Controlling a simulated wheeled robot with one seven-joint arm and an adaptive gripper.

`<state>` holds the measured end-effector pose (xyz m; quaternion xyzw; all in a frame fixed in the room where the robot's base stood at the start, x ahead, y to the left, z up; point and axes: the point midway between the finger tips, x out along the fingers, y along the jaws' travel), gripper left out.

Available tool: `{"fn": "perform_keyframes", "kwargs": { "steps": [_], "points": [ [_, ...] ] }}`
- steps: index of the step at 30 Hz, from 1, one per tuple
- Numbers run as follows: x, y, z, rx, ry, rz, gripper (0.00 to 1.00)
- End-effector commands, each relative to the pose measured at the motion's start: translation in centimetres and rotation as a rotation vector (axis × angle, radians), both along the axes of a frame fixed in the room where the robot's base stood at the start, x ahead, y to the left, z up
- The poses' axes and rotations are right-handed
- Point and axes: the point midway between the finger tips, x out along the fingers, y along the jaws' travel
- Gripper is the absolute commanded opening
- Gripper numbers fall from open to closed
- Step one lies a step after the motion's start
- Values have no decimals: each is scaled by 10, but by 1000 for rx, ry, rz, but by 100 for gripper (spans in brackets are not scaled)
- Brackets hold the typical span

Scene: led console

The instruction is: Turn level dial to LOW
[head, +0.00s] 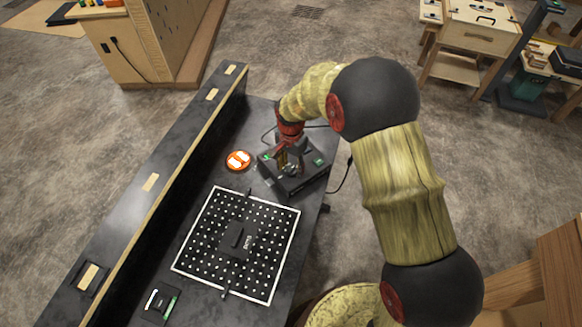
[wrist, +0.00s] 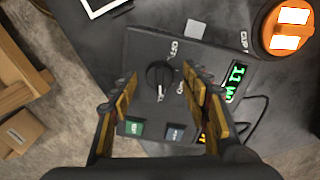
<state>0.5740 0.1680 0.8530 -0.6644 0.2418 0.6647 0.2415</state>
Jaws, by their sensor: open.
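The dark console box (head: 308,181) sits on the black bench, beneath my gripper. In the wrist view its top face (wrist: 140,55) shows a round black dial (wrist: 159,76) with a light pointer mark aimed toward the bottom of the picture. A green lit display (wrist: 235,80) reads what looks like 11 and a letter. A green button (wrist: 134,128) and a dark blue-grey button (wrist: 176,133) lie below the dial. My gripper (wrist: 168,100) is open, its fingers either side of the dial and apart from it. In the head view my gripper (head: 291,163) hides much of the box.
An orange round device (head: 238,160) with two white pads stands left of the console. A perforated black board (head: 205,238) with a dark block (head: 238,241) lies nearer. A raised ledge (head: 165,195) runs along the bench's left side. Cables trail behind the console.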

Motion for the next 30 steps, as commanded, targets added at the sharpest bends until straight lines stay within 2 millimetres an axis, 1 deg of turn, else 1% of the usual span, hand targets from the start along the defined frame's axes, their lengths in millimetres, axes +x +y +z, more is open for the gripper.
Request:
{"fn": "perform_keyframes", "kwargs": {
  "steps": [4,27,30],
  "points": [
    [0,0,0,0,0,0,46],
    [0,0,1,0,-1,0,3],
    [0,0,1,0,-1,2,2]
  ]
}}
